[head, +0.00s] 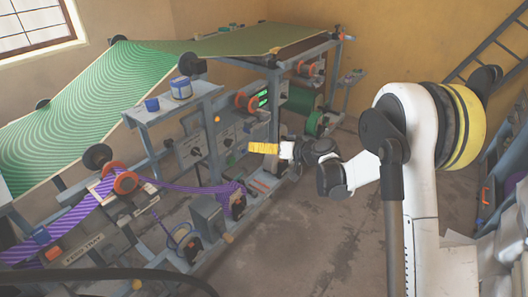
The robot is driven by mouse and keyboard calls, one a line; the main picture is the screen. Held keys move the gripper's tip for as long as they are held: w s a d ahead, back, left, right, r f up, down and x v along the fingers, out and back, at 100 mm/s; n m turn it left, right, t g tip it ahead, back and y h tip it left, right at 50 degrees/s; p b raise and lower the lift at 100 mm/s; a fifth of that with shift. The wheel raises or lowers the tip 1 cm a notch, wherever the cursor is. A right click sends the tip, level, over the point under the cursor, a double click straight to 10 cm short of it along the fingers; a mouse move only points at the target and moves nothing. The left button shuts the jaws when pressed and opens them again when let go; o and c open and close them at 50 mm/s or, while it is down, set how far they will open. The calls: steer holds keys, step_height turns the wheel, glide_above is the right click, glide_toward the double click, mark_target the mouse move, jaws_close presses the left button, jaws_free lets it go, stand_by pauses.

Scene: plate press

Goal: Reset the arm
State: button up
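My arm comes in from the right, white with dark joints, and reaches left toward the press. My gripper (264,147) is at the arm's far end, in front of the press frame's middle. A yellow piece shows at its tip; whether this is the fingers or a held thing I cannot tell. The fingers are too small to show whether they are open or shut. The plate press (196,148) fills the left and middle, with green patterned sheet (90,95) over its top and purple striped web (75,232) at lower left.
A small shelf (150,112) on the press holds blue containers (181,88). A grey box (207,217) stands low at the press's front. A ladder (490,50) leans at the back right wall. The concrete floor (300,240) between press and arm is clear.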

stand_by(0.3)
steer(key=s+d+r+m+h, duration=0.1)
steer(key=s+d+r+h, duration=0.1)
steer(key=s+d+r, duration=0.3)
steer(key=s+r+g+h, duration=0.1)
steer(key=s+r+h, duration=0.15)
steer(key=s, duration=0.45)
steer(key=s+d+r+m+h, duration=0.1)
steer(key=s+d+r, duration=0.25)
steer(key=s, duration=0.25)
steer(key=s+d+m+h, duration=0.1)
steer(key=s+d, duration=0.4)
steer(key=s, duration=0.5)
steer(key=s+d+f+h, duration=0.1)
steer(key=s+d+h, duration=0.3)
steer(key=s, duration=0.6)
steer(key=shift+s+d+f+m+g, duration=0.3)
steer(key=shift+s+d+m, duration=0.05)
steer(key=shift+m, duration=0.05)
